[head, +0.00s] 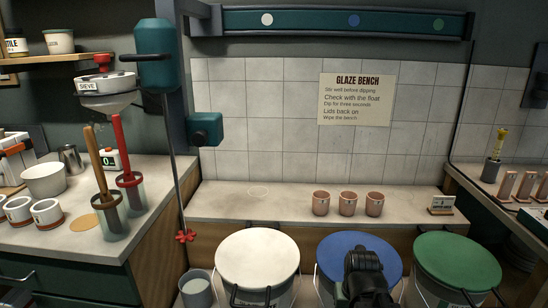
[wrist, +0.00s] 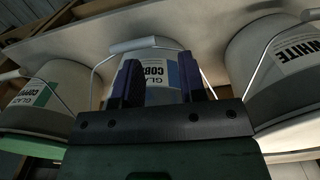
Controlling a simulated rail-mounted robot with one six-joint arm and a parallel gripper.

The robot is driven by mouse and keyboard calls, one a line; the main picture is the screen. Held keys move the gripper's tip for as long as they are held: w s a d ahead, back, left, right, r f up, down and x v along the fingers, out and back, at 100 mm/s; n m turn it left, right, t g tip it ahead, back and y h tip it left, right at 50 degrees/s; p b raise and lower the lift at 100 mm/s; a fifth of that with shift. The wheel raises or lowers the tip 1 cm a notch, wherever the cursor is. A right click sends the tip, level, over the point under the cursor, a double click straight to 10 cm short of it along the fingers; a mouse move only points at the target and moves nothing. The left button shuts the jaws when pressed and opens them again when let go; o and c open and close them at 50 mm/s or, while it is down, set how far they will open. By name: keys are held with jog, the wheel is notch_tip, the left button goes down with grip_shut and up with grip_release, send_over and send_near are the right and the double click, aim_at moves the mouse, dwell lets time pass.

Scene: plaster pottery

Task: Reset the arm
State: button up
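My gripper (head: 366,262) is in front of and over the blue-lidded bucket (head: 340,255) in the head view, and hides part of its lid. In the wrist view, the two dark fingers of my gripper (wrist: 159,72) are apart with nothing held between them. The cobalt bucket (wrist: 160,92), with its label and wire handle, shows behind and between the fingers. I cannot tell how close the fingers are to it.
A white-lidded bucket (head: 257,258) stands left and a green-lidded bucket (head: 456,263) right. Behind them, three clay cups (head: 347,204) stand on the bench (head: 235,203). A red-ended rod (head: 186,236) hangs at left, above a small container (head: 197,290). The air above the bench is clear.

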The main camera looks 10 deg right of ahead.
jog(key=w+a+r+n+p, duration=0.2)
jog(key=a+r+n+p, duration=0.1)
jog(key=a, duration=0.8)
notch_tip(320, 180, up, 17)
jog(key=p, duration=1.6)
jog(key=shift+s+d+f+p, duration=0.15)
jog(key=shift+s+p, duration=0.1)
jog(key=shift+p, duration=0.1)
